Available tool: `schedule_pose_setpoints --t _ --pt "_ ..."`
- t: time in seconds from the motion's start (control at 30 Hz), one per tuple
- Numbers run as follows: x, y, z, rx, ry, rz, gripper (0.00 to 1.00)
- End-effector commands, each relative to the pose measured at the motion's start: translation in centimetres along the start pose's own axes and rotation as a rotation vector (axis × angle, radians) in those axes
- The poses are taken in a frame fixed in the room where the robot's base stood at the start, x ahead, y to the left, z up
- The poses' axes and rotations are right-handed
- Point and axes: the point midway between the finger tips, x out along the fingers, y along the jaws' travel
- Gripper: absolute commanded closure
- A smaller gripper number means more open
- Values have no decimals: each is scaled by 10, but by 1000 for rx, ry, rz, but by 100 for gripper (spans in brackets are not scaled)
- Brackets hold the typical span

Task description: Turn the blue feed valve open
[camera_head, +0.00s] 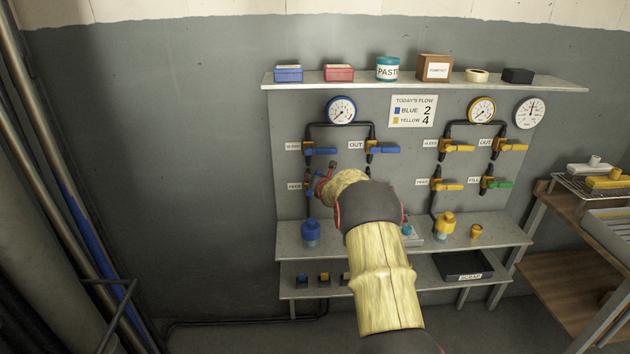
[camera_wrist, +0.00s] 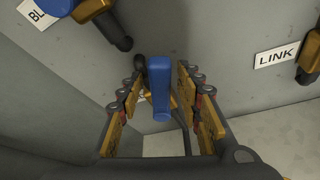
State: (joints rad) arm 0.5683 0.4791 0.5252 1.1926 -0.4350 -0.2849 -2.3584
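The blue lever of the feed valve (camera_wrist: 159,88) stands between the two fingers of my gripper (camera_wrist: 164,82) in the wrist view, long side roughly upright in the picture. The fingers are apart, with a visible gap on each side of the lever. The valve's brass body is mostly hidden behind the lever. In the head view my gripper (camera_head: 324,182) is at the panel, beside the FEED label (camera_head: 294,186). My gripper and arm cover most of the feed valve there, so its lever cannot be made out.
In the head view the blue OUT valve (camera_head: 383,150) is above right.

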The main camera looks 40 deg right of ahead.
Motion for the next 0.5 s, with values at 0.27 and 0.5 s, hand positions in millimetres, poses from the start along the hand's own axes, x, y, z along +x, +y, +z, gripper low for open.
schedule_pose_setpoints --t 0.27,0.5 --pt "-1 0 1 0 -1 0 64" --pt "-18 0 2 0 -2 0 64"
